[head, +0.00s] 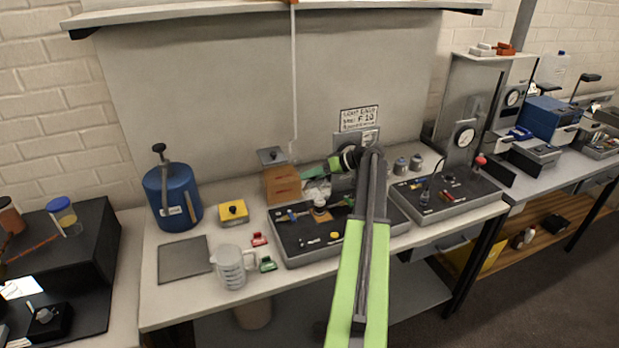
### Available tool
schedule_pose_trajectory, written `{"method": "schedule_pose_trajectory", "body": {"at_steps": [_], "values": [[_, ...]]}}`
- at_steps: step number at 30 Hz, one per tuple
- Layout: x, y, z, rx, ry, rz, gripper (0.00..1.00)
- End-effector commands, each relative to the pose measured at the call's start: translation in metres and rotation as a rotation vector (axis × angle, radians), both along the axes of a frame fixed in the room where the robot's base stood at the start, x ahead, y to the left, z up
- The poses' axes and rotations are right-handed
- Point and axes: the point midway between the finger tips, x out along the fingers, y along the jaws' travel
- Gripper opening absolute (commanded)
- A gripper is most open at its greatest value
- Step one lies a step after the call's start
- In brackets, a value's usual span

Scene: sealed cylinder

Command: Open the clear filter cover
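A clear, pale part that looks like the filter cover (317,187) stands at the back of a black panel (290,246) on the middle bench. It is small, and I cannot tell whether it is shut. My green and dark arm reaches over the panel from the front. My gripper (314,172) points left and is just above or beside the clear part. I cannot tell whether they touch. The fingers are too small and partly blended with the things behind them to show their opening.
An orange-brown box (282,186) stands close left of my gripper. A blue canister (173,197), yellow box (233,213) and clear jug (231,267) are farther left. A gauge unit (446,192) stands right. The grey mat (184,259) is bare.

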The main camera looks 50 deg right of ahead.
Motion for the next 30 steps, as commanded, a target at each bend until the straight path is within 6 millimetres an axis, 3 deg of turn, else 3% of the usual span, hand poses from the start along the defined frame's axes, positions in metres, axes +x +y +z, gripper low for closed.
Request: {"method": "schedule_pose_trajectory", "body": {"at_steps": [7,21,30], "values": [[-0.011,-0.007,0.01,0.0,0.001,-0.002,0.44],[-0.103,-0.06,0.077,0.0,0.001,-0.003,0.44],[-0.129,-0.073,0.089,0.0,0.0,-0.002,0.44]]}}
